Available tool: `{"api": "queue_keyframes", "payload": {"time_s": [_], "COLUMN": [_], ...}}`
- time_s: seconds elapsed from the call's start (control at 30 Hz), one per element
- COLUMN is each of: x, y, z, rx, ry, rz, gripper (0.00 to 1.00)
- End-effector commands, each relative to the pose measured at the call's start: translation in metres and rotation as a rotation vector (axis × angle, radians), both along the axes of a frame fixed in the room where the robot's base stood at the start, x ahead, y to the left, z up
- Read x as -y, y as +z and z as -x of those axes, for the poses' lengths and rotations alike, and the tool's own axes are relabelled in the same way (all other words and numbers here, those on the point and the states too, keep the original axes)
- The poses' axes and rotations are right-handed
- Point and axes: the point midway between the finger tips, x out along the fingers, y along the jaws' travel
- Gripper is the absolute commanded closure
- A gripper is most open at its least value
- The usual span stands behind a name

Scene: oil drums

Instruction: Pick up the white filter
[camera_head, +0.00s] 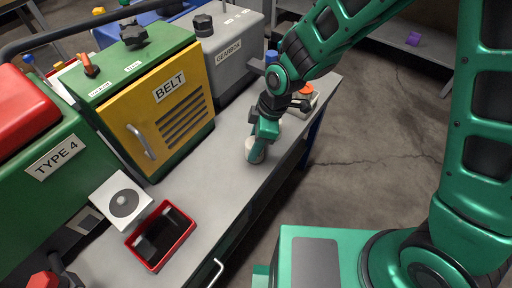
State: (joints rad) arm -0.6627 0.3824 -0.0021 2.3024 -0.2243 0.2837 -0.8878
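A small whitish cylinder (255,152), which looks like the white filter, stands on the grey bench top beside the belt cabinet. My gripper (261,143) is pointed down right at it, and its green fingers overlap the cylinder's upper right side. The fingers hide part of the cylinder. I cannot tell whether they are closed on it or only beside it.
The yellow-doored belt cabinet (160,100) and grey gearbox (226,50) stand close on the left. A red tray (186,236) and a white square plate with a grey disc (122,200) are at the front left. A tray with an orange item (305,90) is behind my gripper.

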Motion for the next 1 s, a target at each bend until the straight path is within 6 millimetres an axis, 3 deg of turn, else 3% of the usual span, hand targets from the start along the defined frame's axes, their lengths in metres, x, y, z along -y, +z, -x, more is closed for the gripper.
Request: {"api": "queue_keyframes", "payload": {"time_s": [0.43,0.7,1.0], "x": [0.000,-0.001,-0.046], "y": [0.005,0.040,0.081], "z": [0.000,-0.001,0.047], "rx": [0.001,0.005,0.003], "ry": [0.000,0.000,0.005], "rz": [-0.001,-0.004,-0.002], "gripper": [0.85,0.85,0.85]}}
